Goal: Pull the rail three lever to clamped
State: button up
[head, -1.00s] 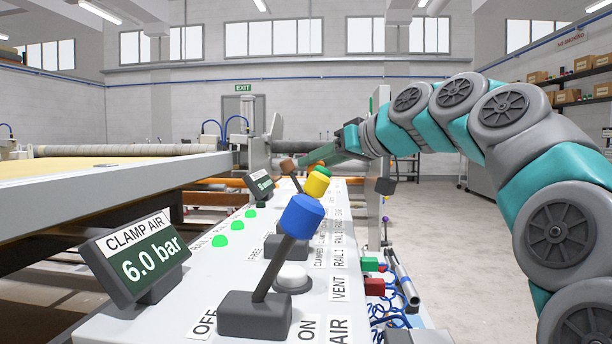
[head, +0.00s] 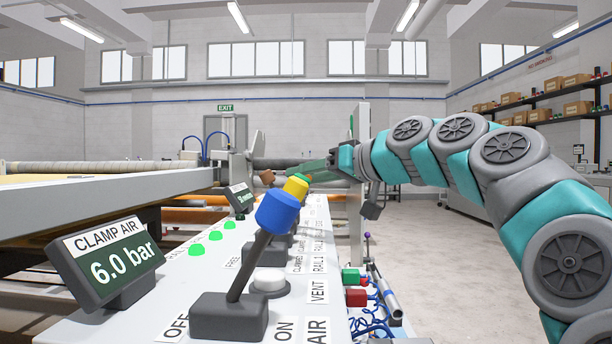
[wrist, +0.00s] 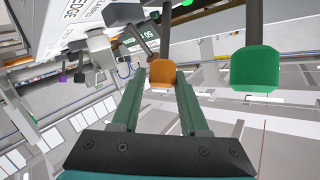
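The rail three label and lever base are hidden.
A green knob (wrist: 254,70) stands close right of the fingers in the wrist view. The blue-knobbed air lever (head: 278,212) is nearest in the head view, leaning right toward ON. The clamp air display (head: 108,260) reads 6.0 bar. Open floor lies right of the console.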

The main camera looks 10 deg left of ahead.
jog(key=o, duration=0.3)
jog(key=v, duration=0.7)
jog(key=shift+s+d, duration=0.25)
jog(key=shift+d, duration=0.05)
